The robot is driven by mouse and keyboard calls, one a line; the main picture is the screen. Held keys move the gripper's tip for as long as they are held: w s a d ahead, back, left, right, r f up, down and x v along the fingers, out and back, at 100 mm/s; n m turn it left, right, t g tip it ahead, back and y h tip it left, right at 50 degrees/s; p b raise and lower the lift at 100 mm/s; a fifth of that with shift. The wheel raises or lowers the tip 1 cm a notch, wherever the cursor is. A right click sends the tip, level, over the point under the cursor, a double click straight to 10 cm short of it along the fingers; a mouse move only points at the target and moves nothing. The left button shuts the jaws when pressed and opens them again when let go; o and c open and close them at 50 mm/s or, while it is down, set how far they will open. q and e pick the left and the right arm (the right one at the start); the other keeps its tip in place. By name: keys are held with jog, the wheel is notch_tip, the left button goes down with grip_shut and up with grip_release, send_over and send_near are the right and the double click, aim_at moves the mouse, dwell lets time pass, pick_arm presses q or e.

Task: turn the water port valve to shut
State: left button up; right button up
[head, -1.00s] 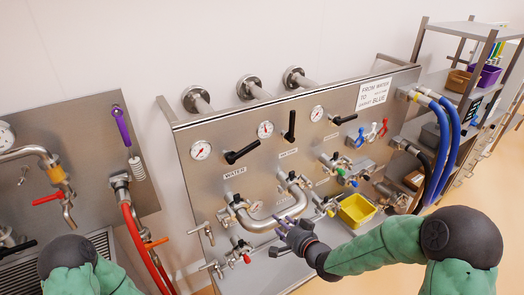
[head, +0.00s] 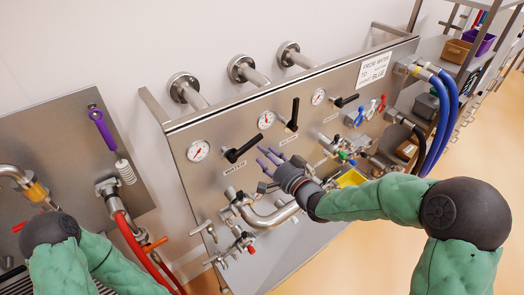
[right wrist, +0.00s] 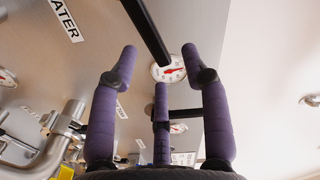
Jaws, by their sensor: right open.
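The water port valve has a black lever (head: 243,148) above the WATER label (head: 234,168) on the steel panel. The lever slants up to the right, its free end below a round gauge (head: 266,120). My right gripper (head: 266,158) is open and empty, its purple fingers just below and right of the lever. In the right wrist view the lever (right wrist: 147,30) shows beyond the fingers (right wrist: 158,62), near the gauge; I see no contact. My left gripper is out of view; only part of that arm shows at lower left.
A second black lever (head: 293,115) stands upright to the right, and a third (head: 346,100) lies beyond it. Pipes and small taps (head: 240,245) jut out below. A yellow bin (head: 352,178) is partly hidden by my right arm. Blue hoses (head: 440,130) hang at right.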

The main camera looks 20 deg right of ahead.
aim_at(254, 144)
jog(key=x, duration=0.5)
jog(key=shift+w+r+b, duration=0.25)
jog(key=shift+r+b, duration=0.05)
jog(key=shift+b, duration=0.05)
jog(key=shift+w+r, duration=0.15)
jog(key=shift+w, duration=0.05)
jog(key=shift+w+a, duration=0.25)
jog(key=shift+w, duration=0.15)
jog(key=shift+w+a+f, duration=0.15)
jog(key=shift+w+a, duration=0.05)
jog(key=shift+w, duration=0.25)
jog(key=shift+w+a+f, duration=0.1)
jog(key=shift+w+a, duration=0.1)
jog(key=shift+w, duration=0.25)
jog(key=shift+s+d, duration=0.1)
jog(key=shift+s, duration=0.05)
jog(key=shift+c, duration=0.7)
jog(key=c, duration=0.5)
jog(key=shift+o, duration=0.2)
jog(key=shift+d+f+m+b, duration=0.1)
jog(key=shift+f+m+b, duration=0.3)
jog(key=shift+f+b, duration=0.2)
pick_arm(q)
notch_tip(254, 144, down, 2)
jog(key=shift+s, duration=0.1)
pick_arm(e)
jog(key=shift+d+m, duration=0.1)
jog(key=shift+m, duration=0.2)
